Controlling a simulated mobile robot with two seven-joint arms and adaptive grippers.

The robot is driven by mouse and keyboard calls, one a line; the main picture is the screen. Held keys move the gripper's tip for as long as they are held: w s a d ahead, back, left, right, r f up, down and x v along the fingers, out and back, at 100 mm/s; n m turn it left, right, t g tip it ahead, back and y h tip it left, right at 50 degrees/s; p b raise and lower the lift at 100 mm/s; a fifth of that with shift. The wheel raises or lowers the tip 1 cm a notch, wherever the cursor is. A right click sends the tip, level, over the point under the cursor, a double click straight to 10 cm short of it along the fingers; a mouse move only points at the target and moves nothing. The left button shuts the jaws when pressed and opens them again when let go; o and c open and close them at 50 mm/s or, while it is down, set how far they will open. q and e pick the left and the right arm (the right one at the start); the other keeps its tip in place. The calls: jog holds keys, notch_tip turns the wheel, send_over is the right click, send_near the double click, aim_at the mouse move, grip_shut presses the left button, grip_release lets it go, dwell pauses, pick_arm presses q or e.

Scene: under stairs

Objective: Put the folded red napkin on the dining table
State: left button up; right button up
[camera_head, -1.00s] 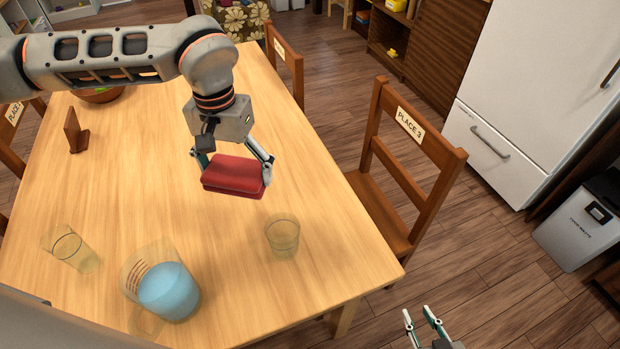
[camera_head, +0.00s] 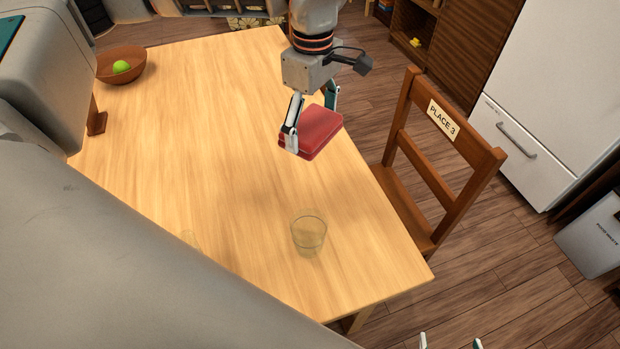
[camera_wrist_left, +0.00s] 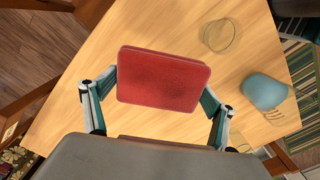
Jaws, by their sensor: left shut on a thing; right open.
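The folded red napkin (camera_head: 316,134) is a thick red block held between the fingers of my left gripper (camera_head: 312,120). In the left wrist view the napkin (camera_wrist_left: 163,80) spans the gap between both fingers. It is over the right edge area of the wooden dining table (camera_head: 220,150); I cannot tell the exact height above the top. My right gripper (camera_head: 450,342) shows only its fingertips at the bottom edge of the head view, apart and empty, over the floor.
A clear glass (camera_head: 309,235) stands near the table's front right. A brown bowl with a green ball (camera_head: 121,67) is at the back left. A chair marked PLACE 3 (camera_head: 441,118) stands at the right side. The wrist view shows a pitcher with blue content (camera_wrist_left: 262,91). The middle tabletop is clear.

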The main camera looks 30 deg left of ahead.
aim_at(313, 187)
pick_arm(q)
jog(key=n, duration=0.4)
jog(key=w+r+n, duration=0.1)
jog(key=shift+r+n, duration=0.1)
jog(key=shift+n, duration=0.6)
notch_tip(313, 187, down, 19)
jog(key=shift+f+b, duration=0.15)
jog(key=shift+b, duration=0.9)
jog(key=shift+f, duration=0.35)
jog(key=shift+w, duration=0.1)
jog(key=o, duration=1.3)
jog(key=shift+f, duration=0.1)
jog(key=shift+o, duration=1.1)
